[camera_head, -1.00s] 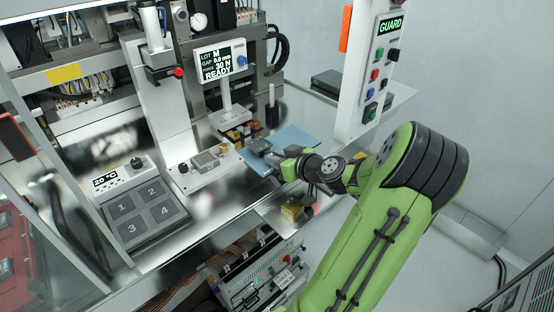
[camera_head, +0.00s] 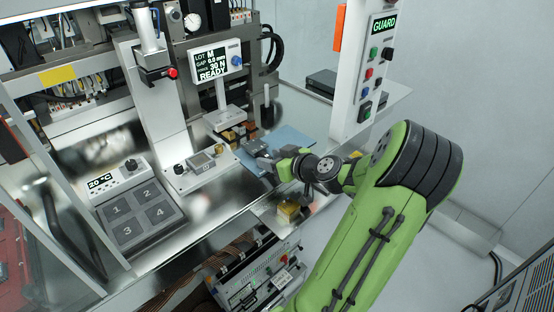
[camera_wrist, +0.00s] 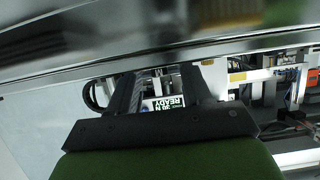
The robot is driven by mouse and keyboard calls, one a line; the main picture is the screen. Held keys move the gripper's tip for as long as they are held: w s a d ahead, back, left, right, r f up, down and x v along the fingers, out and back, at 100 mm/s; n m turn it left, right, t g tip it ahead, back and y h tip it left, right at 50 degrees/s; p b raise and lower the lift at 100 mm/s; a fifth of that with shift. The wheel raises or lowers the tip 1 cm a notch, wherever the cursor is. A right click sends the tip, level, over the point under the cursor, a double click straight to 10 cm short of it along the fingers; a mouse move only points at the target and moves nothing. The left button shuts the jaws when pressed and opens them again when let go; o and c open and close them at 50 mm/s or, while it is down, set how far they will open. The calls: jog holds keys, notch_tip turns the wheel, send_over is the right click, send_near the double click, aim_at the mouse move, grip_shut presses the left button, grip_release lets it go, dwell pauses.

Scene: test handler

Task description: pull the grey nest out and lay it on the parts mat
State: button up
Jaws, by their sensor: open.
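The blue parts mat (camera_head: 294,138) lies on the metal bench, left of my arm. A small grey block (camera_head: 256,145), which looks like the grey nest, lies at the mat's left part. My gripper (camera_head: 265,158) is at the mat's front edge, just right of and in front of the grey block. Its jaws are open. Whether the fingers touch the block cannot be told. In the wrist view my two dark fingers (camera_wrist: 163,82) stand apart, and the display shows between them; no nest is clear there.
Brass-coloured pieces (camera_head: 236,133) stand left of the mat, below the READY display (camera_head: 213,61). A numbered hot plate (camera_head: 140,213) is at the left. The GUARD post (camera_head: 376,70) stands behind right.

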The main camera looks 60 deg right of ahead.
jog(key=v, duration=1.5)
jog(key=shift+s, duration=0.35)
jog(key=shift+r, duration=0.1)
